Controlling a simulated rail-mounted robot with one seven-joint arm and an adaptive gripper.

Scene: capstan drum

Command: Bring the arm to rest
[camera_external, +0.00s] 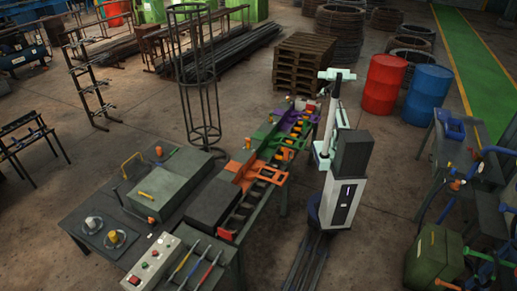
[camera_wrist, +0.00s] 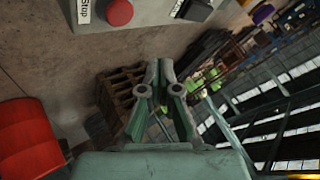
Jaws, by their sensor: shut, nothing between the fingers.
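My gripper (camera_wrist: 160,68) is in the middle of the wrist view, with its two fingers drawn together at the tips and nothing held. In the external view my arm stands raised and folded above its white base, right of the long workbench. The fingers are too small to make out there. In the wrist view a grey panel (camera_wrist: 154,14) with a red button labelled Stop (camera_wrist: 119,12) shows at the top edge, apart from the fingers.
The workbench with purple (camera_external: 284,121), green (camera_external: 264,137) and orange (camera_external: 240,171) fixtures runs left of my arm. Stacked pallets (camera_external: 301,62) stand behind. A red drum (camera_external: 384,84) and a blue drum (camera_external: 427,95) stand back right. Floor between my base and the right-hand bench looks clear.

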